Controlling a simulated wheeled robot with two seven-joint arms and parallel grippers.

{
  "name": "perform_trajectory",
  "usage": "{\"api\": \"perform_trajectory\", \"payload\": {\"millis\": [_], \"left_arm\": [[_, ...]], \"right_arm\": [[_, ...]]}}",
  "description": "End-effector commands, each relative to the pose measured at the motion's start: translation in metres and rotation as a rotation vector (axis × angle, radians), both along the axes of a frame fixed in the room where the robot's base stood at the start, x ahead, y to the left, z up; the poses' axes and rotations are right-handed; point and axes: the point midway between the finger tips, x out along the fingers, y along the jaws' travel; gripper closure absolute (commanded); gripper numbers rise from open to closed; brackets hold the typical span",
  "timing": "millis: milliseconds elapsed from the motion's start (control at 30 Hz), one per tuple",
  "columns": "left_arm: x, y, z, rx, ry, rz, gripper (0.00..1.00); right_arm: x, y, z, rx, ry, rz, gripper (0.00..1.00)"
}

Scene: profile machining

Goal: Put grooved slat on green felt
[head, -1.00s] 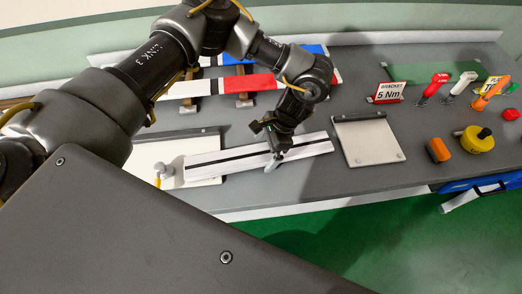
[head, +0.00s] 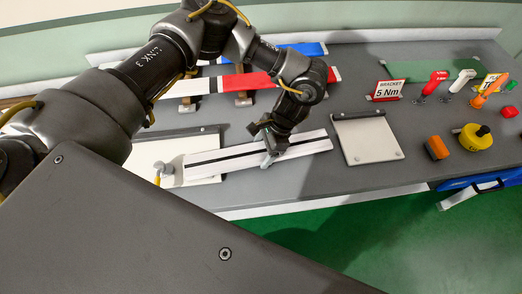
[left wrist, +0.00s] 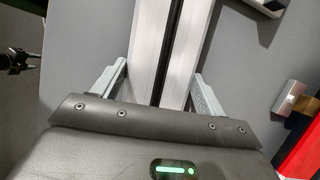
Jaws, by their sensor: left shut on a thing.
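The grooved slat (head: 225,160), white with a dark groove along its length, lies at a slant near the table's front edge in the head view. Its left end overlaps a pale panel. My left gripper (head: 269,158) is shut on the slat, a little right of its middle. In the left wrist view the slat (left wrist: 148,45) runs between the two fingers (left wrist: 160,80), one along each side. Whether the slat touches the table is unclear. The green felt (head: 440,70) lies flat at the back right, partly behind a sign and tools.
A pale square plate (head: 368,140) lies right of the slat. An orange block (head: 437,148) and a yellow round object (head: 474,138) sit farther right. Red and blue slats lie behind.

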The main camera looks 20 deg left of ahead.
Motion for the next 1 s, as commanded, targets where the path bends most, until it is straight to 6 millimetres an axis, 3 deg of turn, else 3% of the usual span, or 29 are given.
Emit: {"api": "perform_trajectory", "payload": {"millis": [233, 400, 667, 800, 1000], "left_arm": [[0.001, 0.000, 0.008, 0.000, -0.001, 0.000, 0.67], [0.001, -0.002, 0.033, -0.001, -0.006, -0.004, 0.67], [-0.026, -0.047, 0.091, 0.001, -0.005, -0.007, 0.67], [-0.043, -0.078, 0.103, -0.001, -0.004, -0.007, 0.67], [-0.060, -0.107, 0.120, 0.001, -0.002, -0.003, 0.67]], "right_arm": [[0.000, 0.000, -0.005, 0.000, -0.001, 0.000, 0.51], [0.001, 0.000, -0.019, 0.000, -0.001, 0.000, 0.51], [0.001, 0.000, -0.037, 0.000, -0.001, 0.000, 0.51], [0.001, 0.000, -0.051, -0.001, -0.001, 0.000, 0.51], [0.001, 0.000, -0.062, -0.001, -0.001, 0.000, 0.51]]}}
